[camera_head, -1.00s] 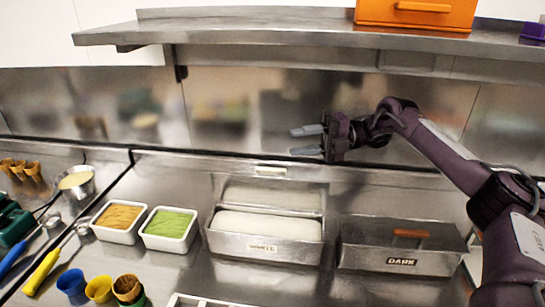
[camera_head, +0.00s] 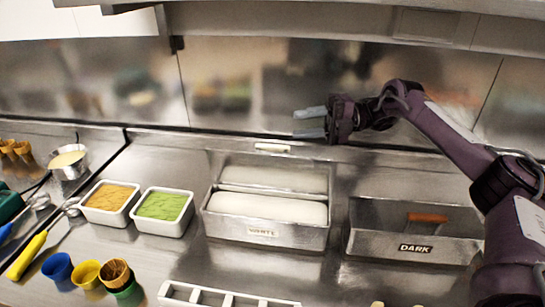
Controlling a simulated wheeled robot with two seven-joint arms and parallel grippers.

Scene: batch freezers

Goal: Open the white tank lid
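The white tank (camera_head: 265,236) is a metal box labelled WHITE in the middle of the counter, with white contents showing. Its lid (camera_head: 275,179) stands raised at the back edge, and the tank is open. A small pale bar (camera_head: 272,147) shows just above the lid. My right gripper (camera_head: 311,123) is above and behind the tank, to the right of the pale bar. Its two fingers point left and are apart, with nothing between them. My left gripper is out of view.
The dark tank (camera_head: 410,248), labelled DARK with an orange-brown handle (camera_head: 427,217), stands to the right. Tubs of tan (camera_head: 110,197) and green (camera_head: 163,205) stuff stand left. Cups and a white rack (camera_head: 225,297) are in front. A shelf (camera_head: 330,35) hangs above.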

